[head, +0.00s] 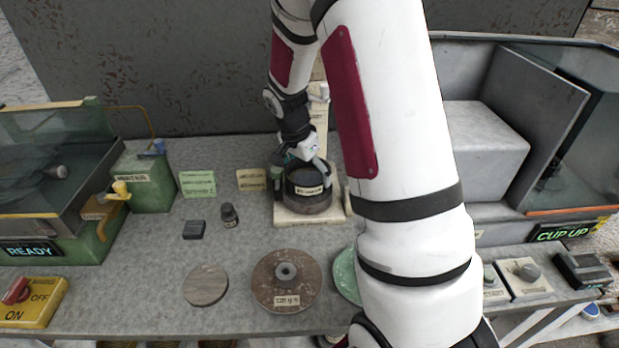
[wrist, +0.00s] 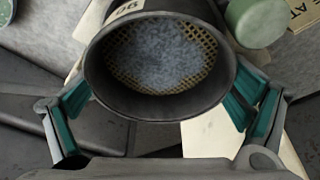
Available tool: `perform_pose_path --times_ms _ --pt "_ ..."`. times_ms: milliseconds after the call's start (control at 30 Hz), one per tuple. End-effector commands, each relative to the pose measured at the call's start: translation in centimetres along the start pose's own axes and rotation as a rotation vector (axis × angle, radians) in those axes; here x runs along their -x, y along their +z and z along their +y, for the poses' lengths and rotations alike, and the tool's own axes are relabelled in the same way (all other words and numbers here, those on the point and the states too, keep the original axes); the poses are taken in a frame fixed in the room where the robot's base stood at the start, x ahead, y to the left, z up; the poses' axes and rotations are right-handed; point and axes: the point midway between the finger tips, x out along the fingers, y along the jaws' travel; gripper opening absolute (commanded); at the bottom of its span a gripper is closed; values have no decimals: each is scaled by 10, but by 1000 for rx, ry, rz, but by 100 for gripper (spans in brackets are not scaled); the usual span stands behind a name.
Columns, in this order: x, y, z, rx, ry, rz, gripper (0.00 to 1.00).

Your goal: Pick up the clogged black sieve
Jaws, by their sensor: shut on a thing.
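The black sieve (head: 309,184) is a short dark cylinder with a pale label on its front, at the back middle of the bench in the head view. In the wrist view the sieve (wrist: 115,88) is seen from above. Its tan mesh shows at the edges, and grey-white granular matter covers the middle. My gripper (wrist: 160,105) has its teal-padded fingers on either side of the sieve and is shut on it. In the head view my gripper (head: 307,160) is at the sieve, partly hidden. Whether the sieve is lifted from the cream stand (head: 296,218) cannot be told.
A green cylinder (wrist: 258,20) stands close beside the sieve. A small black bottle (head: 229,215) and a dark block (head: 194,230) are left of it. Round discs (head: 205,286), (head: 268,290) lie in front. Glass-sided machines stand at both sides. My arm hides part of the right bench.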

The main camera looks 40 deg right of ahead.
Motion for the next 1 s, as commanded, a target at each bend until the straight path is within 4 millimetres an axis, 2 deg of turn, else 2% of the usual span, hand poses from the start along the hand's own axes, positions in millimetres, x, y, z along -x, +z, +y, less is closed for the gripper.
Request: perform_pose_path --times_ms 33,200,467,733,1000 --pt "13 -4 1 0 -4 2 61" --pt "42 -11 1 -1 -4 1 61" --pt "50 30 43 6 1 -1 61" --pt "64 80 95 7 2 -1 61" --pt "70 106 122 3 0 0 61"
